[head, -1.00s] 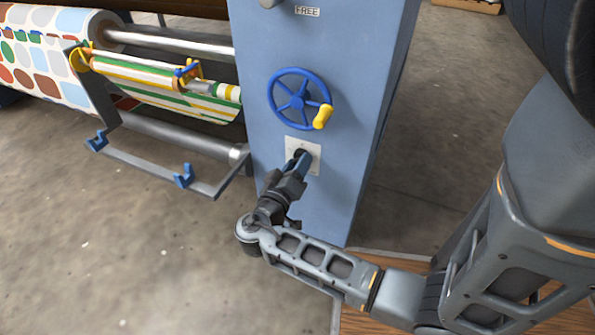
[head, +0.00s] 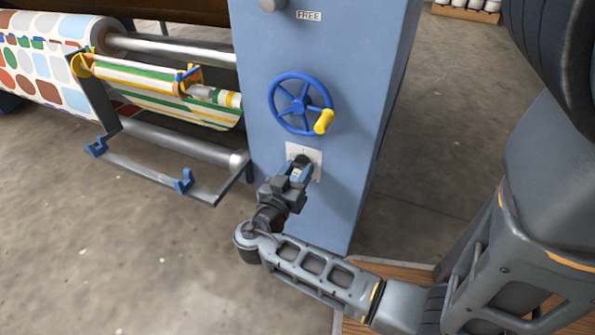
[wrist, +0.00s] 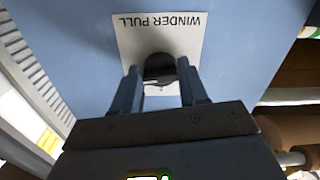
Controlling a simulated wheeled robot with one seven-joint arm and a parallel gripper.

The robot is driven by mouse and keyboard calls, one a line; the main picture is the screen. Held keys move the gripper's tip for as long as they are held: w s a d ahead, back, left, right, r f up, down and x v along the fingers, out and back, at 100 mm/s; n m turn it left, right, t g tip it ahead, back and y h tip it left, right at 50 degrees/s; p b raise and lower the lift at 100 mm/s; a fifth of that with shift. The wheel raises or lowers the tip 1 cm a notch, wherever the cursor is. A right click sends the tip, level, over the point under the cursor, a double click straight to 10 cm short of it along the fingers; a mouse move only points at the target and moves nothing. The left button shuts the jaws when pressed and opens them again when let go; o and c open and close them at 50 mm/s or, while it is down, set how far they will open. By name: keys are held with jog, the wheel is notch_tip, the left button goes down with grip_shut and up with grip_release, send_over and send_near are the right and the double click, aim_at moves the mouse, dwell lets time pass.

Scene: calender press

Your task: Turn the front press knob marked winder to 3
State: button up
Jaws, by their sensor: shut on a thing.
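The winder knob (wrist: 159,66) is dark and round. It sits on a white plate (wrist: 190,27) reading "WINDER PULL", upside down in the wrist view. In the head view the plate (head: 317,160) is on the blue press column, below the handwheel. My gripper (wrist: 160,80) is shut on the knob, one finger on each side. In the head view my gripper (head: 300,168) covers most of the knob. The knob's pointer and the scale numbers cannot be read.
A blue handwheel (head: 299,104) with a yellow handle (head: 324,122) is just above the plate. The blue column (head: 356,75) is close in front. A grey frame with blue hooks (head: 183,181) and printed rolls stand at left. Floor is free to the right of the column.

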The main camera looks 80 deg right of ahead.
jog(key=shift+f, duration=0.1)
jog(key=o, duration=1.1)
jog(key=p+v, duration=0.2)
jog(key=v, duration=0.6)
jog(key=shift+s+d, duration=0.1)
